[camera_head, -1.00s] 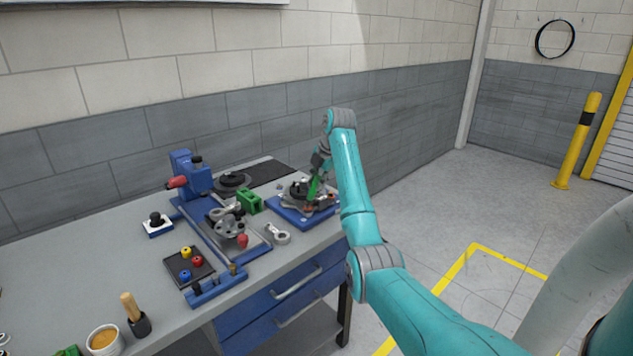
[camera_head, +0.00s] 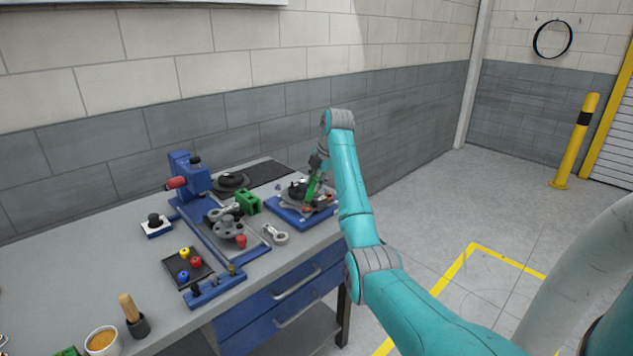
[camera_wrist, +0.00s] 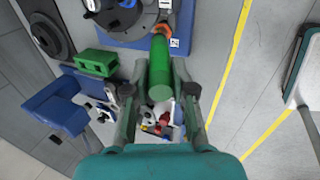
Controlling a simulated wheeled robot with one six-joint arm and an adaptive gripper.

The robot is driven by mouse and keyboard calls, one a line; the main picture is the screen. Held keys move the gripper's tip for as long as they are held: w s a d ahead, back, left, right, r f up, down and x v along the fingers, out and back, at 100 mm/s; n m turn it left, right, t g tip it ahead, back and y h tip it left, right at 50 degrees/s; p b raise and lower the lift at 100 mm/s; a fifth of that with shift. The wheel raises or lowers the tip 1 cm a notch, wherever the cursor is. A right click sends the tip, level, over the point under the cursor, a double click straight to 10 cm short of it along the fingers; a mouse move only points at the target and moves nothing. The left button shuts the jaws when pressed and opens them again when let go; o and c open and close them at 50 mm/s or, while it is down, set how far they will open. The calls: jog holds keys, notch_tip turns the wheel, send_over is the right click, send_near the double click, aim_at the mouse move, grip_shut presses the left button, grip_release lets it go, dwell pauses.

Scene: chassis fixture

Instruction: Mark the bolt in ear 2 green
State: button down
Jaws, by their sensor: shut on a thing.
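My gripper (camera_wrist: 160,88) is shut on a green marker (camera_wrist: 159,62), which also shows in the head view (camera_head: 312,187). The marker's far end is at or just over an orange-brown ear (camera_wrist: 162,29) on the rim of a round grey chassis part (camera_wrist: 130,22). I cannot tell whether the tip touches. A small white label (camera_wrist: 174,43) sits beside that ear; its number is too small to read surely. The chassis part stands on a blue base plate (camera_head: 284,212) at the bench's right end. The bolt in the ear is hidden behind the marker.
A green block (camera_head: 248,201) and a dark round disc (camera_head: 231,181) stand left of the base plate. A blue vise-like fixture (camera_head: 188,176) is further left. A metal link (camera_head: 275,233) lies in front. The bench's right edge is close to the base plate.

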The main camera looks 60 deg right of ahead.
jog(key=shift+a+f, duration=0.1)
jog(key=shift+a, duration=0.1)
dwell(0.4)
jog(key=shift+r, duration=3.05)
